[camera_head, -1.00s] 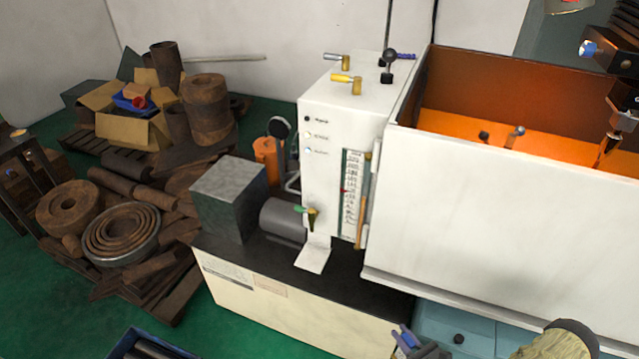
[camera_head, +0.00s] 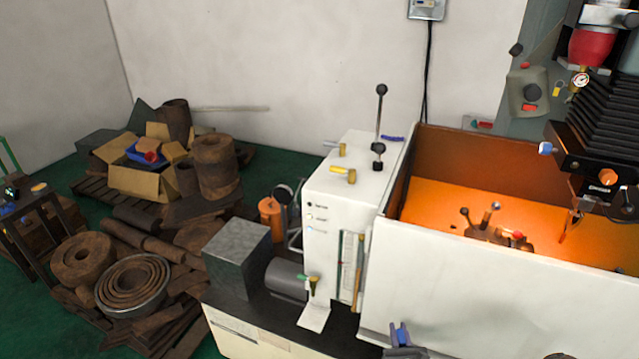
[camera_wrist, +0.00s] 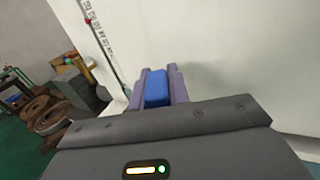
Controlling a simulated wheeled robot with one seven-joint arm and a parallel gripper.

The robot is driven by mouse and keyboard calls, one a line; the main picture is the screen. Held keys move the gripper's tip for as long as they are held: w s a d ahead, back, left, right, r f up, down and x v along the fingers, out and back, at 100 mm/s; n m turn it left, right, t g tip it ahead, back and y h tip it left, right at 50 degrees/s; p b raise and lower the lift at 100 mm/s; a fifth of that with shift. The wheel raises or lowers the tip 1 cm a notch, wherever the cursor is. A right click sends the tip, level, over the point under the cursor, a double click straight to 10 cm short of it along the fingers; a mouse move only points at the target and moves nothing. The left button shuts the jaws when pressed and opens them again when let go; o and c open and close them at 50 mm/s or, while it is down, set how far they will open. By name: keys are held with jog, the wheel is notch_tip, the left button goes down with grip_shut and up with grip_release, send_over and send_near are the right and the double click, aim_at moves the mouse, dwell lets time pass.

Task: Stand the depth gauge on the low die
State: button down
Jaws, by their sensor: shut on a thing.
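My gripper (camera_head: 402,336) shows at the bottom of the head view, in front of the white machine's front wall. In the wrist view its two purple-grey fingers (camera_wrist: 158,86) are shut on a small blue block-shaped thing (camera_wrist: 157,88). The blue thing also shows between the fingers in the head view (camera_head: 402,334). Only part of it shows, and I cannot tell whether it is the depth gauge. I cannot make out the low die in either view.
The white machine's trough (camera_head: 480,275) has an orange-lit inside with knobbed fittings (camera_head: 495,232). A dark tool head (camera_head: 600,165) hangs over its right side. A control box (camera_head: 335,190) with levers stands left of it. A grey metal block (camera_head: 237,257) and rusty scrap (camera_head: 130,285) lie further left.

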jog(key=shift+d+r, duration=0.1)
jog(key=shift+r, duration=0.1)
jog(key=w+a+r, duration=0.1)
jog(key=a, duration=0.1)
jog(key=w+a+r, duration=0.3)
jog(key=a+r, duration=0.1)
jog(key=a, duration=0.1)
jog(key=shift+w+r, duration=0.25)
jog(key=shift+d, duration=0.15)
dwell(0.4)
jog(key=s+d+f, duration=0.1)
jog(key=d, duration=0.1)
jog(key=s+d+f, duration=0.3)
jog(key=d+f, duration=0.1)
jog(key=d, duration=0.1)
jog(key=shift+s+f, duration=0.25)
jog(key=shift+w, duration=0.1)
